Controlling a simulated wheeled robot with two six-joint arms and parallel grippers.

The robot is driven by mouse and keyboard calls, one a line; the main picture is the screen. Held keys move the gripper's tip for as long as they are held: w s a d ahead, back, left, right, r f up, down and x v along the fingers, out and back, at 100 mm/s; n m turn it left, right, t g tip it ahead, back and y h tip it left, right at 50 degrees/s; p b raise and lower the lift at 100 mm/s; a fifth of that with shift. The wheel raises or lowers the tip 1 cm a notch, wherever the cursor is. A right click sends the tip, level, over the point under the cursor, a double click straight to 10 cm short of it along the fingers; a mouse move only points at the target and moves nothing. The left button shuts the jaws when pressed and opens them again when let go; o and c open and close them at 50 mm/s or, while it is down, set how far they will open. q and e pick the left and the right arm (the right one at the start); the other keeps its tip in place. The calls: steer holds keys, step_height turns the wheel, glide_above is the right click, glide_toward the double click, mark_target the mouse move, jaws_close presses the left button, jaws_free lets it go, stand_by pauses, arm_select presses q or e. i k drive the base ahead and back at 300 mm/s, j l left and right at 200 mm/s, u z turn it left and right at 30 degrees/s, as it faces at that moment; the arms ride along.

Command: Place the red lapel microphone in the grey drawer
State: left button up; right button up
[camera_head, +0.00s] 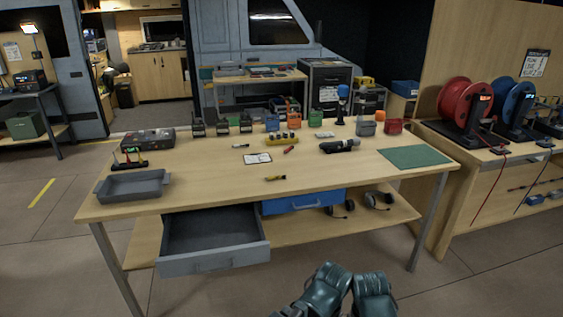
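A small red item (289,149), which looks like the red lapel microphone, lies on the wooden worktable (390,185) near its middle. It is too small to make out in detail. The grey drawer (212,262) is pulled out under the table's front left edge, and its visible floor looks empty. Dark teal parts of my own body show at the bottom of the picture, well in front of the table. No gripper fingers can be made out there.
A blue drawer (305,202) sits right of the grey one. A grey tray (133,185) stands at the table's left front. A yellow item (275,178) lies near the front edge. Around the red item are a white card (257,158), a yellow holder (280,140) and a black device (340,145).

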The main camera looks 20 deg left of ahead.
mark_target(192, 233)
steer(key=k+u, duration=0.3)
steer(key=u, duration=2.05)
steer(key=l+u, duration=0.35)
steer(key=l, duration=0.3)
steer(key=k+l, duration=0.1)
steer(key=l, duration=1.2)
steer(key=k+l, duration=0.15)
steer(key=l, duration=1.15)
steer(key=k+l, duration=0.15)
steer(key=l, duration=0.5)
